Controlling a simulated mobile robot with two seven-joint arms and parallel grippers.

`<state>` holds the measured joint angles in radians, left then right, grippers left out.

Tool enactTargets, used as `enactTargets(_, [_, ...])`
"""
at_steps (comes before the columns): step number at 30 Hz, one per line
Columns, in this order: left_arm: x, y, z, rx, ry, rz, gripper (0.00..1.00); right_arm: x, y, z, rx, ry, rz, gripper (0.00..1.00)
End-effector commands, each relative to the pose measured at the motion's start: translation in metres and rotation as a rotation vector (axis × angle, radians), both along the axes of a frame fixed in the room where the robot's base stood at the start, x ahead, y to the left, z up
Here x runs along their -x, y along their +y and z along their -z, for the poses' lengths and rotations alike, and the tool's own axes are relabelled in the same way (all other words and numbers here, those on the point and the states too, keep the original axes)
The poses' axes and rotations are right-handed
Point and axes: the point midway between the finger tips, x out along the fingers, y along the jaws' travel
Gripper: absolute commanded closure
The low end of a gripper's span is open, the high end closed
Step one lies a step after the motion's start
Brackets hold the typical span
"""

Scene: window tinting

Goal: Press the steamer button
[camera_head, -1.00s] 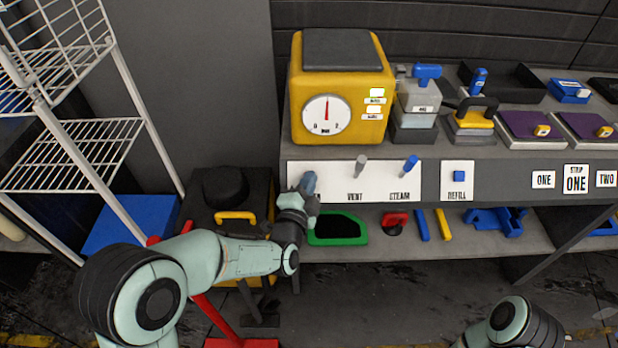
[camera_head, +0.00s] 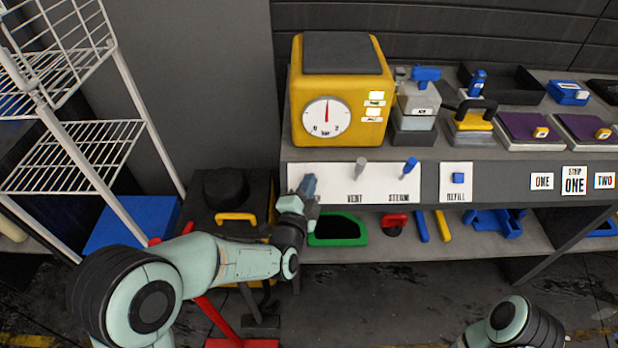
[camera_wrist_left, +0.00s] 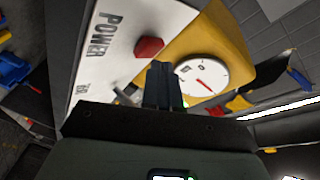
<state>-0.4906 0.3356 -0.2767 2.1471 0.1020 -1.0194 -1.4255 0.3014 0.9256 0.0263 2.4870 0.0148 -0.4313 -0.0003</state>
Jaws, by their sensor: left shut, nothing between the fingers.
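The yellow steamer (camera_head: 345,70) stands on the bench top with a round white gauge and lit indicators on its front. Below it is a white panel (camera_head: 335,190) with a grey VENT lever (camera_head: 361,167) and a blue STEAM lever (camera_head: 410,166). A red button (camera_wrist_left: 149,47) beside the word POWER shows in the left wrist view; my left gripper hides it in the head view. My left gripper (camera_head: 309,184) is shut and empty, in front of the panel's left end. Its fingertips (camera_wrist_left: 160,70) appear close to the red button; I cannot tell whether they touch.
A blue REFILL button (camera_head: 458,178) sits on a separate plate to the right. A bottle and several tools stand along the bench top. The lower shelf holds a green-framed piece (camera_head: 338,229) and small tools. A white wire rack (camera_head: 75,155) stands at the left.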

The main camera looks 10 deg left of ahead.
Motion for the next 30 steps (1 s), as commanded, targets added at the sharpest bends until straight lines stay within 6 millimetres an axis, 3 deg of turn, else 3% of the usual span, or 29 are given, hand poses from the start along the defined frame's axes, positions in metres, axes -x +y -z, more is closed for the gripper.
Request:
enactTargets(15, [0.034,-0.007,-0.038,0.001,-0.003,0.001,1.00,-0.005,0.000,-0.032,-0.001,-0.010,0.000,0.57])
enactTargets(30, [0.036,-0.008,-0.038,0.000,-0.002,0.001,1.00,-0.005,0.000,-0.032,-0.001,-0.010,0.000,0.57])
